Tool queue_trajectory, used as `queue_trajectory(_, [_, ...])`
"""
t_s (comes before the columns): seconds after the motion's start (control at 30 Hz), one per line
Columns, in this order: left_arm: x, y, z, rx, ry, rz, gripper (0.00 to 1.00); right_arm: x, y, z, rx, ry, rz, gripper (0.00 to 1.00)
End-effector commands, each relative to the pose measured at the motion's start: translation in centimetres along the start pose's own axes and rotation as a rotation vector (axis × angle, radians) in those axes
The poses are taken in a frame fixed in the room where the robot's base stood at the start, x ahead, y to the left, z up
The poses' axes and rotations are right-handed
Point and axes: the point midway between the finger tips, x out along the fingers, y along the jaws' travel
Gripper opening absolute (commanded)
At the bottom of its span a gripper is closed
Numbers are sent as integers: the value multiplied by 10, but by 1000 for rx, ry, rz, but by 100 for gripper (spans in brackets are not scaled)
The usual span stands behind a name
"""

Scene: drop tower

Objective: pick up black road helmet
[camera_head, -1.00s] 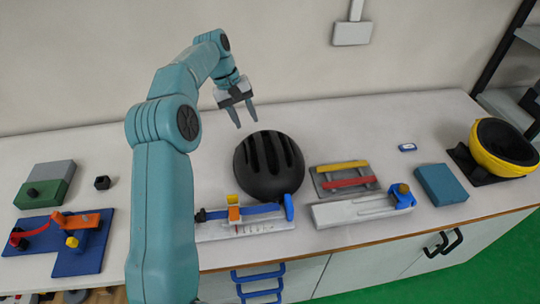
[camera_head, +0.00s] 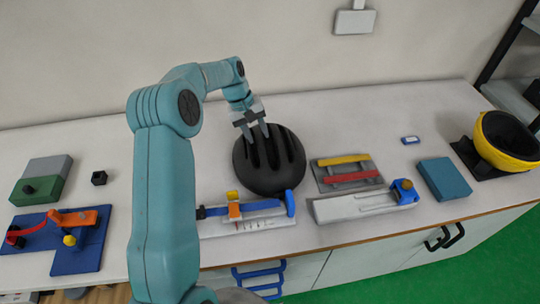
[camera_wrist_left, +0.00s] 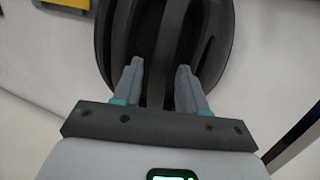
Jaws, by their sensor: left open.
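The black road helmet (camera_head: 268,172) sits on the white counter, in the middle of the head view, with long vent slots along its top. My left gripper (camera_head: 257,132) is open, fingers pointing down at the helmet's upper part. In the left wrist view the helmet (camera_wrist_left: 160,35) fills the top middle, and the open fingers of my left gripper (camera_wrist_left: 159,85) overlap its ribs and slots. I cannot tell whether the fingers touch the helmet. My right gripper is not in view.
A measuring fixture with a blue strap (camera_head: 245,210) stands right in front of the helmet. A grey plate with yellow and red bars (camera_head: 347,172) is to its right. A yellow and black helmet (camera_head: 508,142) sits far right. The counter behind the black helmet is clear.

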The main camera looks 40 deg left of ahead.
Motion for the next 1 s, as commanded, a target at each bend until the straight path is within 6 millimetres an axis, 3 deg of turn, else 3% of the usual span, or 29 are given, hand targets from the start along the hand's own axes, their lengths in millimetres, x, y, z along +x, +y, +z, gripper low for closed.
queue_trajectory(0.17, [13, 1, 0, 0, -3, -1, 42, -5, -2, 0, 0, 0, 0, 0])
queue_trajectory(0.43, [53, 0, -1, 0, -3, -1, 42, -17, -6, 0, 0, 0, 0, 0])
queue_trajectory(0.7, [58, 0, -2, 0, 0, 0, 42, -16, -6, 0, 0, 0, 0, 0])
queue_trajectory(0.77, [58, 0, -2, 0, 0, 0, 26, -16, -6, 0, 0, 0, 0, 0])
queue_trajectory(0.83, [58, 0, -2, 0, 0, 0, 3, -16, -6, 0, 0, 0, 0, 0])
queue_trajectory(1.0, [57, 0, -2, 0, 1, 1, 0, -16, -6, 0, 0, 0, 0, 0])
